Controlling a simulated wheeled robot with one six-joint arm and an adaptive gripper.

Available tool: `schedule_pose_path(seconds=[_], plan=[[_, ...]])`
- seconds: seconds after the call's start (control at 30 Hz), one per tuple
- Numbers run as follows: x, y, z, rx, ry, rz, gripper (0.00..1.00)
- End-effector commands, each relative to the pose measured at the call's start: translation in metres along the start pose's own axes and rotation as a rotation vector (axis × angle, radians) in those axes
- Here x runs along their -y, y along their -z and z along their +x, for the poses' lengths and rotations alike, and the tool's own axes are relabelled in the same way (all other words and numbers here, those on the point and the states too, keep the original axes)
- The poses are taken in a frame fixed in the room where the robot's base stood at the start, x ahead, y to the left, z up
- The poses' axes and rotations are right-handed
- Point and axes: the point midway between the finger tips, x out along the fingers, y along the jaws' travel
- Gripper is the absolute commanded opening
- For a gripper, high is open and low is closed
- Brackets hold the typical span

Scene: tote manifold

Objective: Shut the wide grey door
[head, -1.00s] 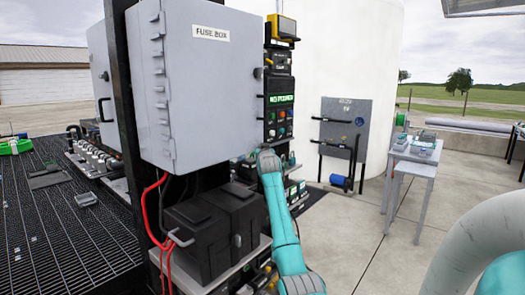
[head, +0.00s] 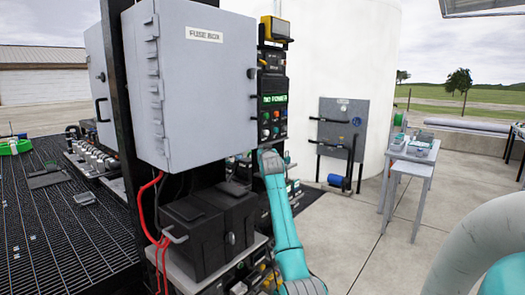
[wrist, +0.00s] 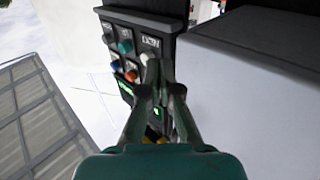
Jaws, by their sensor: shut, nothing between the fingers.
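The wide grey door (head: 205,85), labelled FUSE BOX, is the front face of the tall grey box in the head view. Hinges run down its left edge and a dark latch knob (head: 252,73) sits on its right edge. It looks closed or nearly closed; I cannot tell whether it is flush. My teal arm reaches up past the box's lower right corner, and my gripper's fingers are not clear there. In the wrist view my gripper (wrist: 153,68) is shut and empty, in front of a button panel, with a pale grey surface (wrist: 240,95) close on its right.
A black panel (head: 272,100) with buttons and a green NO POWER display stands right of the box.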

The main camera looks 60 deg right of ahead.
Motion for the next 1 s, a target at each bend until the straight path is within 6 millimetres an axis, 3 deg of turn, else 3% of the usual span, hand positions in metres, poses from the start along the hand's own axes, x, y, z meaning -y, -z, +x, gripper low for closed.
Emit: schedule_pose_path(seconds=[0.53,1.0], plan=[[-0.057,-0.001,-0.058,0.000,-0.002,0.000,0.00],[-0.063,-0.003,-0.068,0.003,0.002,-0.001,0.00]])
